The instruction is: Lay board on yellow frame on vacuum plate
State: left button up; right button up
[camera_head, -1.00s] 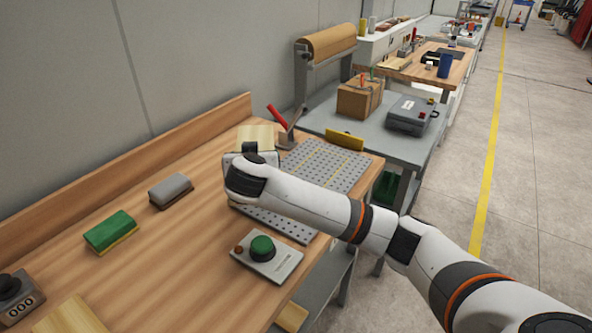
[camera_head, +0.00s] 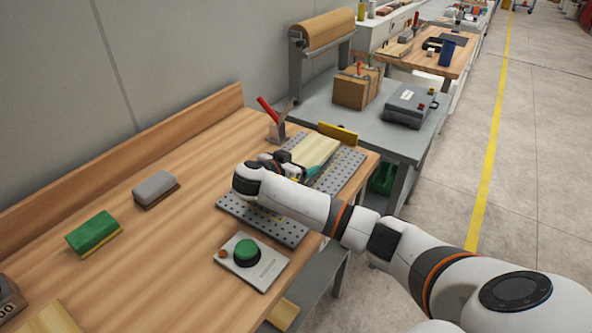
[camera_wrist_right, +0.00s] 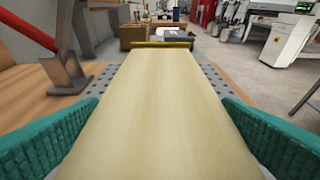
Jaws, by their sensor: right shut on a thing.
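The pale wooden board (camera_head: 316,150) is over the far part of the grey perforated vacuum plate (camera_head: 349,172), roughly lengthwise with it. My right gripper (camera_head: 301,170) is shut on the board's near end. In the right wrist view the board (camera_wrist_right: 158,85) runs straight away between the teal finger pads, its far end near a yellow bar (camera_wrist_right: 161,44). I cannot tell whether the board touches the plate or is slightly above it. My left gripper is not in view.
A control box with a green button (camera_head: 246,251) stands in front of the plate. A red-handled tool in a holder (camera_head: 275,130) stands close behind it. A green block (camera_head: 93,233) and a grey block (camera_head: 155,188) lie at left. The bench between is clear.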

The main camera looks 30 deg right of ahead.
notch_tip(320, 180, down, 3)
jog(key=shift+r, duration=0.15)
jog(key=shift+f, duration=0.25)
jog(key=o, duration=0.9)
jog(key=shift+r, duration=0.1)
jog(key=shift+o, duration=0.2)
